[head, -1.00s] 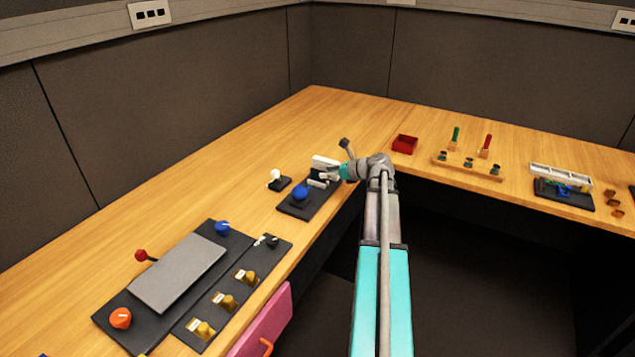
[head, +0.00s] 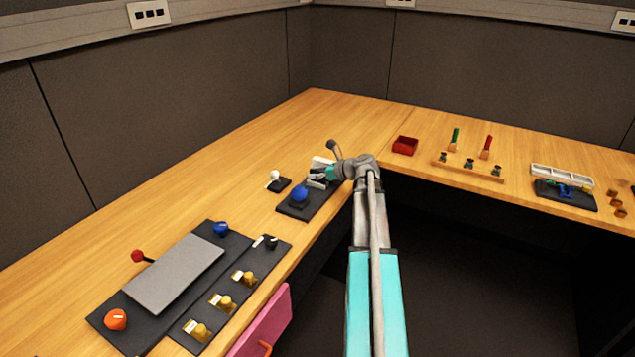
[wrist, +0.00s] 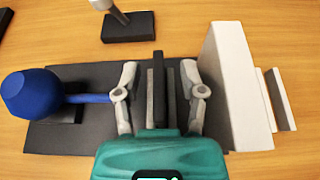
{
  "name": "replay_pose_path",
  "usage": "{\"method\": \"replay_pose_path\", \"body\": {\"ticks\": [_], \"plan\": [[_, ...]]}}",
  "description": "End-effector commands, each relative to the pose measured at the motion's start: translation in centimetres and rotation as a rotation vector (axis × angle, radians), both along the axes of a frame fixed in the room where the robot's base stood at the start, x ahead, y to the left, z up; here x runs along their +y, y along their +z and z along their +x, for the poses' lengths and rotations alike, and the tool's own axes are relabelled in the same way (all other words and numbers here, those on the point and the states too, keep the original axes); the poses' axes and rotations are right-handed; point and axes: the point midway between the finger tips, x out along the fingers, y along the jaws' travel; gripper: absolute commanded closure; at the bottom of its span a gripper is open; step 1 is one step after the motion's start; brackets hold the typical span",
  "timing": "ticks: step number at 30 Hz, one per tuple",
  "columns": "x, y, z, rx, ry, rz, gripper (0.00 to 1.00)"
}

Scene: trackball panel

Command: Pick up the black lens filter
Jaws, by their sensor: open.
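The black lens filter (wrist: 159,82) looks like a thin dark plate standing on edge between two grey rails (wrist: 150,100) on a dark panel (wrist: 85,135). My gripper (wrist: 159,69) is open, with one finger to each side of the filter and rails. Gaps show between the fingers and the rails, so neither finger appears to touch them. In the head view my gripper (head: 316,179) is low over the panel, and it and the arm hide the filter there.
A blue trackball (head: 299,194) sits left of my gripper; its blue stem (wrist: 90,98) reaches close to the left finger. A white block (wrist: 236,90) stands close to the right finger. A white-knobbed joystick (head: 276,179) is nearby.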

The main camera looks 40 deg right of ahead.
Motion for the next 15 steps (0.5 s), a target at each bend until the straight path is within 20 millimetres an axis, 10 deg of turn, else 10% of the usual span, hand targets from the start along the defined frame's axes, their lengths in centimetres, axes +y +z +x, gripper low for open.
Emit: {"method": "replay_pose_path", "body": {"ticks": [15], "plan": [[0.53, -0.47, 1.10, 0.000, 0.000, -0.001, 0.47]]}}
